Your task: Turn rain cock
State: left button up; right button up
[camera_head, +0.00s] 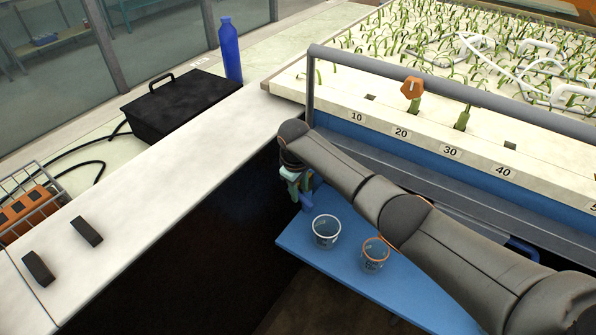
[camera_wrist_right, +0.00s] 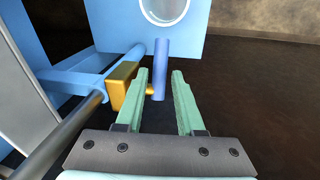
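The rain cock shows in the right wrist view as a brass block (camera_wrist_right: 122,86) with a short stem and a blue bar-shaped handle (camera_wrist_right: 161,68). My right gripper (camera_wrist_right: 160,80) has two pale green fingers, spread apart. The handle's lower end lies between the fingertips in the picture, with a gap on each side; I cannot tell the exact depth. In the head view my right gripper (camera_head: 298,186) points down beside the blue shelf's far-left corner, and my forearm hides much around it. My left gripper is in neither view.
A blue shelf (camera_head: 290,243) holds a clear cup (camera_head: 326,232) and an orange-rimmed cup (camera_head: 375,255), close to my right arm. A grey rail (camera_head: 440,86) runs above the numbered tray edge (camera_head: 425,140). The white ledge (camera_head: 150,195) lies left.

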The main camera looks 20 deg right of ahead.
notch_tip(320, 180, up, 8)
jog(key=s, duration=0.1)
jog(key=shift+s+a+p, duration=0.2)
jog(key=shift+a+p, duration=0.15)
jog(key=shift+a, duration=0.1)
jog(key=shift+r, duration=0.1)
jog(key=s+a+f+m+t+y, duration=0.1)
jog(key=s+a+f+y, duration=0.15)
jog(key=s+f, duration=0.5)
jog(key=s+a+f+t+y, duration=0.15)
jog(key=s+a+f, duration=0.25)
jog(key=f, duration=0.6)
jog(key=s+d+m+t, duration=0.1)
jog(key=s+d+t, duration=0.1)
jog(key=s, duration=0.7)
jog(key=s+d+f+m+t, duration=0.1)
jog(key=s+d+m+t, duration=0.1)
jog(key=s, duration=0.7)
jog(key=shift+s+d+m+t+p, duration=0.3)
jog(key=shift+s+d+t, duration=0.05)
jog(key=shift+d+t, duration=0.25)
jog(key=shift+d+f, duration=0.1)
jog(key=shift+d, duration=0.05)
